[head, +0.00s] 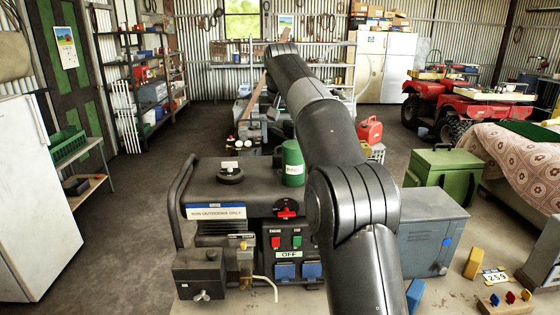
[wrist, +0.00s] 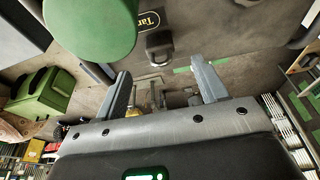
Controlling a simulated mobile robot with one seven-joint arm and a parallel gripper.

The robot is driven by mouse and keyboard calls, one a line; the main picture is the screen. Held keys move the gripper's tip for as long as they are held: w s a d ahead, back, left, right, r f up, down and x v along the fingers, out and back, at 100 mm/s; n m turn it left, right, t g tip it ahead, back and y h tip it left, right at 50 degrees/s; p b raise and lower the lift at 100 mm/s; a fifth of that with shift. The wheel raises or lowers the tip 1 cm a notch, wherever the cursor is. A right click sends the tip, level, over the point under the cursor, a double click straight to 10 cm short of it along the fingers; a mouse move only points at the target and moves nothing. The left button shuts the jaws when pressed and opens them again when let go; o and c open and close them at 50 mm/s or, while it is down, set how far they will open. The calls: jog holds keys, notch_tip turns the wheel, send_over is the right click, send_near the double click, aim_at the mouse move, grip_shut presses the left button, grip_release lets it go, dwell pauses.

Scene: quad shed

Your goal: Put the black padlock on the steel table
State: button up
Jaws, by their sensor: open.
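In the wrist view, a small dark object that looks like the black padlock (wrist: 159,42) lies on a dark grey surface beside a label and a green canister. My gripper (wrist: 163,88) is open, with its two fingers spread apart and nothing between them. The padlock shows past the fingertips, toward the top of the wrist picture, apart from them. In the head view my arm stretches away over the generator; the gripper and padlock cannot be made out there. A light metal-legged table (head: 92,152) stands at the left; I cannot tell if it is the steel table.
The generator (head: 250,215) carries the green canister (head: 292,163). A grey metal box (head: 424,235) and green chest (head: 445,172) stand at the right. A green crate (head: 68,143) sits on the left table. Dark floor (head: 130,215) is open between that table and the generator.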

aim_at(280, 155)
jog(key=x, duration=0.7)
jog(key=shift+w+f, duration=0.1)
jog(key=shift+f, duration=0.2)
jog(key=c, duration=1.2)
jog(key=shift+r, duration=0.1)
